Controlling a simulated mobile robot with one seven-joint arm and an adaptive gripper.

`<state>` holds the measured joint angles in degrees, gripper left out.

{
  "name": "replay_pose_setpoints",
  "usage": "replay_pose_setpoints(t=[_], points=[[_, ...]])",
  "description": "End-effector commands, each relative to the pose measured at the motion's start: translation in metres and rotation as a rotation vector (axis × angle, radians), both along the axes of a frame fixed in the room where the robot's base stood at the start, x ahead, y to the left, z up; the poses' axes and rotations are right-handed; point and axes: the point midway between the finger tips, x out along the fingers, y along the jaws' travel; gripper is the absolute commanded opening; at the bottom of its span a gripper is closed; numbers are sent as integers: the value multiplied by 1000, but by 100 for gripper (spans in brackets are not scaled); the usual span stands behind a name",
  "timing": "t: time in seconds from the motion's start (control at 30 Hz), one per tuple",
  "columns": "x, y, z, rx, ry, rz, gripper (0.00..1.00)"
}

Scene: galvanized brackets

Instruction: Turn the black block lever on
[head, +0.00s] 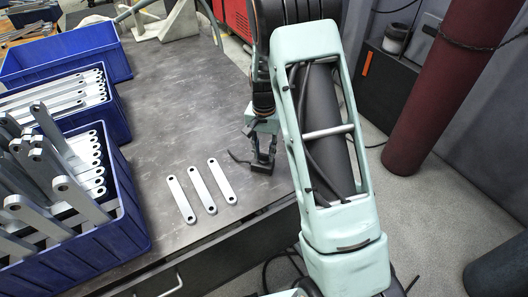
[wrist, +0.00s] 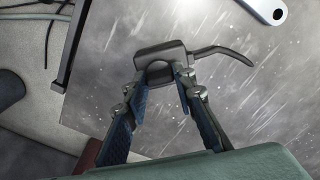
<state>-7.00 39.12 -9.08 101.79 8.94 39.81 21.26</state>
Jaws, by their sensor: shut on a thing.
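The black block (wrist: 162,54) sits at the fingertips in the wrist view, above the grey metal tabletop in the picture. Its thin dark lever (wrist: 226,52) reaches out to the right and bends down at its end. My gripper (wrist: 160,76) is shut on the block, with a finger on each side of a rounded part of it. In the head view, my gripper (head: 262,150) points down near the table's right edge, and the lever (head: 238,157) sticks out to the left. The arm and fingers hide much of the block there. I cannot tell whether the block touches the table.
Three flat galvanized bars (head: 200,190) lie on the table (head: 165,110), left of and nearer than my gripper. Blue bins (head: 125,235) of brackets fill the left side. A drawer front (head: 165,287) lies below the near edge. The table's middle is clear.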

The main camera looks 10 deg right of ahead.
Motion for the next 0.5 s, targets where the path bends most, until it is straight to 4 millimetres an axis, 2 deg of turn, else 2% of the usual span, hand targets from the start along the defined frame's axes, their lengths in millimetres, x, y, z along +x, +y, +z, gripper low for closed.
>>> replay_pose_setpoints(t=[0.03, 0.2, 0.5], points=[[1, 0, 0, 0, -1, 0, 25], [0, 0, 0, 0, -1, 0, 42], [0, 0, 3, 0, -1, 1, 42]])
